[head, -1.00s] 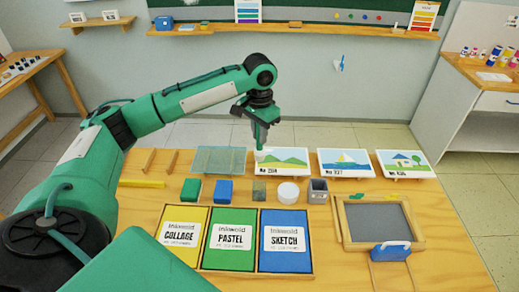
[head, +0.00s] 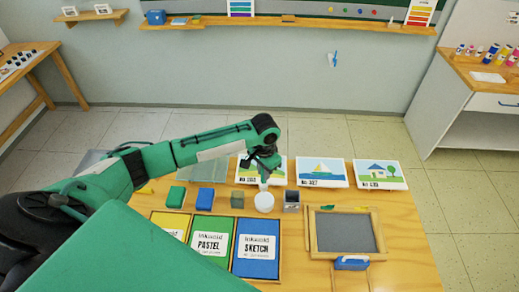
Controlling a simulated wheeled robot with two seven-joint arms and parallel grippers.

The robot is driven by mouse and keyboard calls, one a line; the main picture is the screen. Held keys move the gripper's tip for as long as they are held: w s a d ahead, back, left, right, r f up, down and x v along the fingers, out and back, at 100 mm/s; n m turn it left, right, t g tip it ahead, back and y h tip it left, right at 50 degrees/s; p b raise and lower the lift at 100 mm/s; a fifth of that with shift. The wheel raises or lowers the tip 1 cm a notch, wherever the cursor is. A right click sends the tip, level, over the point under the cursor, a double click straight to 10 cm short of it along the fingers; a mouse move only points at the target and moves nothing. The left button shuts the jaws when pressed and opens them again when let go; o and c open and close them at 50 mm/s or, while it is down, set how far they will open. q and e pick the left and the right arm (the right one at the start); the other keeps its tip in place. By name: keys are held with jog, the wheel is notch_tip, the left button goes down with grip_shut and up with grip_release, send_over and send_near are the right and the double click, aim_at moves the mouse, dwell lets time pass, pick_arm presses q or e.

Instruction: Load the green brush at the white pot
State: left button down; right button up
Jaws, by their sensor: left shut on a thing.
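My left gripper (head: 264,168) reaches in from the left and is shut on a thin brush, the green brush as far as I can tell. The brush is mostly hidden by the fingers; a pale lower part shows beneath them. The white pot (head: 264,203) stands on the table directly below the gripper in the picture. The brush's lower end is just above or at the pot's top; I cannot tell whether it touches. My right gripper is out of view.
Picture cards (head: 322,173) line the back. Labelled boards (head: 257,267) lie in front.

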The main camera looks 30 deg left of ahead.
aim_at(265, 183)
pick_arm(q)
jog(key=shift+d+f, duration=0.3)
jog(key=shift+d, duration=0.05)
jog(key=shift+s+f, duration=0.1)
jog(key=shift+f, duration=0.1)
jog(key=shift+f+b, duration=0.35)
notch_tip(265, 183, down, 5)
jog(key=b, duration=0.6)
jog(key=shift+f+b, duration=0.3)
jog(key=shift+f, duration=0.2)
dwell(0.5)
dwell(0.6)
